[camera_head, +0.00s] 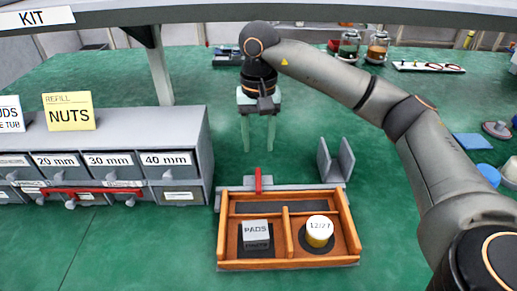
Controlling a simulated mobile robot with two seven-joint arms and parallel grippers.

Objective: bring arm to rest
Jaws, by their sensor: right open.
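My right arm (310,75) comes in from the right and reaches to the middle of the view. Its gripper (258,148) points down with its two pale green fingers apart and nothing between them. It hangs above the green bench, behind an orange-brown wooden tray (285,221). The tray holds a grey block marked PADS (256,233) in the left compartment and a yellow canister with a white lid marked 12/27 (319,231) in the right one. The tray's long back compartment looks empty. My left gripper is not in view.
A red upright piece (258,181) and a grey bracket (336,160) stand behind the tray. Glass jars (377,47) are at the back. Blue items (474,141) lie at the right.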

